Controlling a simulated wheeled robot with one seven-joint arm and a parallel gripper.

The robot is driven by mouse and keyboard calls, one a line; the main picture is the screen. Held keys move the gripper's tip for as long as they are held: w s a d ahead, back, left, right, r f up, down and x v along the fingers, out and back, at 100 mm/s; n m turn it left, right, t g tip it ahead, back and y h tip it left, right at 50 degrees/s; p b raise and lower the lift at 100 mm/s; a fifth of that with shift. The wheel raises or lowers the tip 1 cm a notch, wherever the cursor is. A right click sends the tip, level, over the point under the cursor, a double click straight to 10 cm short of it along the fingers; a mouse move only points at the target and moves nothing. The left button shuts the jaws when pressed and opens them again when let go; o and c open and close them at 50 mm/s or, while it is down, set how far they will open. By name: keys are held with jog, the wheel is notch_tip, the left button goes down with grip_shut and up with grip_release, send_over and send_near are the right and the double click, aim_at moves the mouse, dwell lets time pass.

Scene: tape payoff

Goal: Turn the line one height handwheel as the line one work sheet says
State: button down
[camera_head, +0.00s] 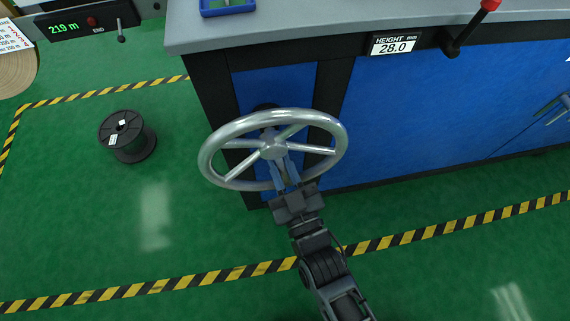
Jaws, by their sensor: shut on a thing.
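The silver spoked handwheel (228,130) stands out from the blue and black front of the bench, in the middle of the head view. My gripper (284,172) reaches up from below and is shut on the handwheel at its lower right part, near a spoke. My gripper hides part of the rim and spoke there. The height display (392,44) on the bench edge, right of the wheel, reads 28.0 mm. A sheet with red and dark print (12,36) shows at the far left edge, cut off; I cannot tell whether it is the line one work sheet.
A red-knobbed lever (470,28) is on the bench's right part. A green display (64,27) reads 219 m at upper left. A blue tray (228,7) lies on the benchtop. A black spool (127,136) stands on the green floor, left of the bench.

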jog(key=shift+a, duration=0.1)
dwell(0.3)
jog(key=c, duration=1.1)
grip_release()
jog(key=v, duration=0.6)
jog(key=shift+s+f, duration=0.1)
jog(key=shift+s, duration=0.2)
jog(key=shift+s+d+p, duration=0.3)
jog(key=shift+s+d, duration=0.15)
jog(key=shift+s, duration=0.1)
jog(key=shift+f, duration=0.1)
